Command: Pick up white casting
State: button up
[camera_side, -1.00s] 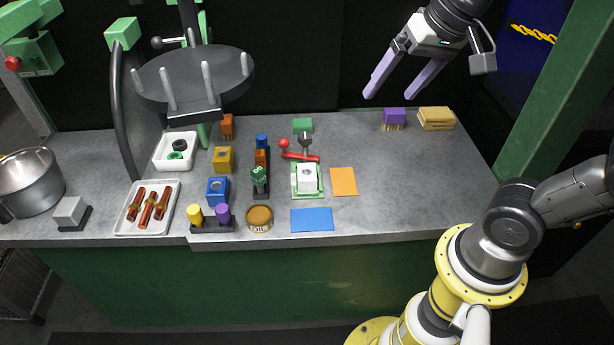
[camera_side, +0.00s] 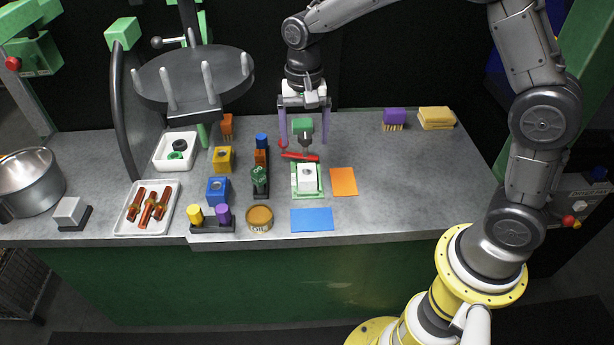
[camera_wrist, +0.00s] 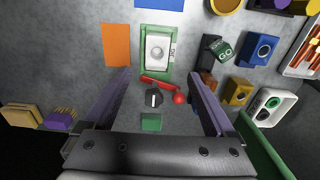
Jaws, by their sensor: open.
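The white casting (camera_side: 307,178) is a small pale block with a round boss on top. It sits in a green fixture (camera_side: 295,192) near the front middle of the bench. In the wrist view the casting (camera_wrist: 157,53) lies beyond my fingertips, inside the green frame. My gripper (camera_side: 303,143) is open and empty, pointing down behind the casting, with its two purple fingers apart. In the wrist view my gripper (camera_wrist: 158,77) spans the red-handled clamp (camera_wrist: 158,83), which stands between the casting and me.
An orange sheet (camera_side: 343,181) lies right of the fixture and a blue sheet (camera_side: 312,219) in front. A dark holder with a green part (camera_side: 260,177) and an oil tin (camera_side: 259,217) stand left. A round rack (camera_side: 195,75) overhangs the left bench. The right bench is mostly clear.

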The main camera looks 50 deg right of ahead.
send_over(307, 166)
jog(key=a, duration=0.2)
jog(key=f, duration=0.4)
jog(key=shift+s+d+f, duration=0.25)
jog(key=shift+s+f, duration=0.05)
jog(key=shift+s, duration=0.05)
jog(key=shift+s+d+f, duration=0.1)
jog(key=shift+d+f, duration=0.05)
jog(key=shift+f, duration=1.2)
jog(key=shift+d+f, duration=0.1)
jog(key=shift+f, duration=1.25)
jog(key=shift+r, duration=0.1)
grip_shut()
